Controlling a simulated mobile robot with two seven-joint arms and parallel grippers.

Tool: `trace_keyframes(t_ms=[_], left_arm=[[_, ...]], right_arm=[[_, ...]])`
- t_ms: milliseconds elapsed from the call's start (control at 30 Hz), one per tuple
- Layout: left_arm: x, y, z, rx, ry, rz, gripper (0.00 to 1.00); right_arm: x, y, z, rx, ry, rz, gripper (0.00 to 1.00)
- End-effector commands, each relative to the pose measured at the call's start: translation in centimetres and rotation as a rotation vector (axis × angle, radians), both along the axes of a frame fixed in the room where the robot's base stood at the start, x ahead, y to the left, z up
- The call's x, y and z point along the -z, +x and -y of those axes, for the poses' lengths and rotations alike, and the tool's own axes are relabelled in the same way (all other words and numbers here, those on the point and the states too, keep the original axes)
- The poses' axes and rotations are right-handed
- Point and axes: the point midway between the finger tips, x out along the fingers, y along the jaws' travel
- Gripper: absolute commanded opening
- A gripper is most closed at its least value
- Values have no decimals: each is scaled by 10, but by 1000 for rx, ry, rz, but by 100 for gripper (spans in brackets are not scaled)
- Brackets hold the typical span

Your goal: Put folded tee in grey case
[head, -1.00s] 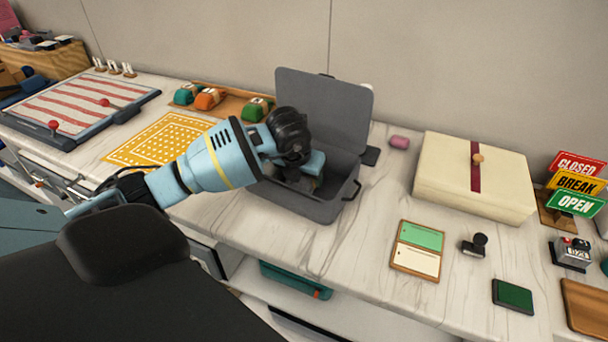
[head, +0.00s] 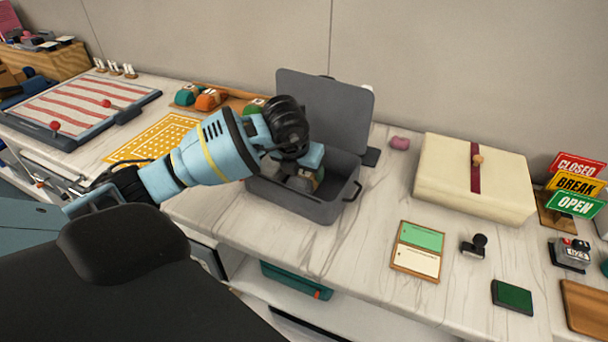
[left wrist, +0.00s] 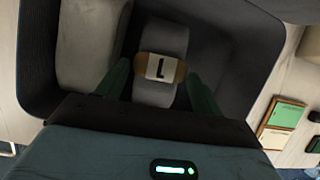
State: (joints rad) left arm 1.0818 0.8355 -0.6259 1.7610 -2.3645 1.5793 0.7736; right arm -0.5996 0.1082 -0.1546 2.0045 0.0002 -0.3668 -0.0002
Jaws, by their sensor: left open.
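The grey case (head: 290,203) stands on the counter with its lid (head: 335,110) open at the back. My left gripper (head: 308,172) is over the case opening, pointing down. In the left wrist view my left gripper (left wrist: 158,82) has its two green fingers apart, one on each side of a grey folded cloth with a tan band marked "L" (left wrist: 160,68), which looks like the folded tee. The tee lies inside the case; I cannot tell whether the fingers touch it. A second pale grey item (left wrist: 88,45) lies beside it. My right gripper is out of view.
A cream box (head: 450,180) with a red strap stands at the right. A green-and-cream card tray (head: 417,250) and a stamp (head: 474,245) lie in front of it. A yellow patterned mat (head: 150,140) is left of the case.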

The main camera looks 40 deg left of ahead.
Motion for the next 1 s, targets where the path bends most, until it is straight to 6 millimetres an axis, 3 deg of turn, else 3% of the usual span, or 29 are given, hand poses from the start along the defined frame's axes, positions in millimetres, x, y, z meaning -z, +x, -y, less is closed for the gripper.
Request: trace_keyframes(t_ms=[200, 400, 600, 1000], left_arm=[[-44, -16, 4, 1, 1, 6, 67], [-70, -27, 7, 1, 0, 3, 67], [-79, -32, 8, 0, 0, 0, 67], [-79, -32, 8, 0, 0, -1, 67]], right_arm=[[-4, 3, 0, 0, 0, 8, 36], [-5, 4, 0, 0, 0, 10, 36], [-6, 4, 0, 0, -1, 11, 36], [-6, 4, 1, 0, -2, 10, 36]])
